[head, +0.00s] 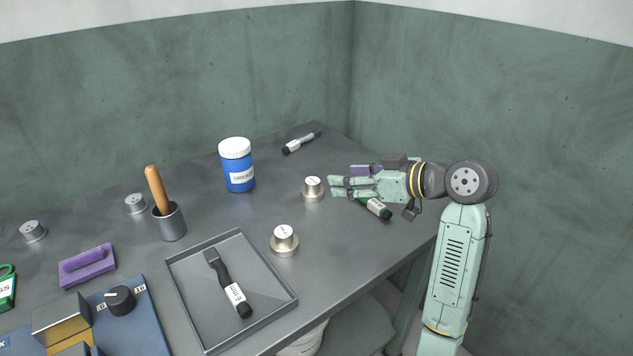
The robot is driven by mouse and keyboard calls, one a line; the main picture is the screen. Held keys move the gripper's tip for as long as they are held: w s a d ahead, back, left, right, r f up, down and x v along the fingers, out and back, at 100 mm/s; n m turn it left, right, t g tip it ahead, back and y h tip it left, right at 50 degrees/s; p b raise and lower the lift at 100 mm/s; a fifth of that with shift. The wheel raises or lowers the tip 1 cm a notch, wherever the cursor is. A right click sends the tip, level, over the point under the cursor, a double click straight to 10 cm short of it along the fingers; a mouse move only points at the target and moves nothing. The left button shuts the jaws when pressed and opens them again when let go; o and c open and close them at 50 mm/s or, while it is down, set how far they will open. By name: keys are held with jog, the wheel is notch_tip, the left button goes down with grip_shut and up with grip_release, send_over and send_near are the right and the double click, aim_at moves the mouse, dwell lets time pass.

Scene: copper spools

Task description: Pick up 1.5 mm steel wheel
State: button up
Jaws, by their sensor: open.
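Several small steel wheels with round tops stand on the grey table. One wheel (312,194) stands right of the blue jar, and another wheel (284,245) stands nearer the front, right of the tray. Two more, one wheel (135,204) and another wheel (33,231), are at the left. The marks on their tops are too small to read, so I cannot tell which is 1.5 mm. My gripper (336,187) is open, reaching in from the right with its fingers pointing left. Its fingertips are just right of the wheel by the jar, with nothing visible between them.
A green and black labelled tool (379,209) lies partly under my gripper; a purple item (361,169) shows behind it. A blue grease jar (238,175), a marker (301,142), a grey tray (190,309) holding a brush, and a cup (171,226) stand around. The front-right table area is clear.

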aim_at(313, 181)
jog(key=shift+w+d+f, duration=0.1)
jog(key=shift+d+f, duration=0.1)
jog(key=x, duration=0.4)
jog(key=shift+a+f+p, duration=0.1)
jog(key=shift+a+p, duration=0.15)
jog(key=shift+p, duration=0.15)
jog(key=shift+f+p+x, duration=0.2)
jog(key=shift+p+x, duration=0.15)
jog(key=shift+x, duration=1.15)
jog(key=shift+f+p+x, duration=0.15)
jog(key=shift+p+x, duration=0.2)
jog(key=shift+x, duration=1.15)
jog(key=shift+d, duration=0.1)
jog(key=shift+c, duration=0.4)
grip_shut()
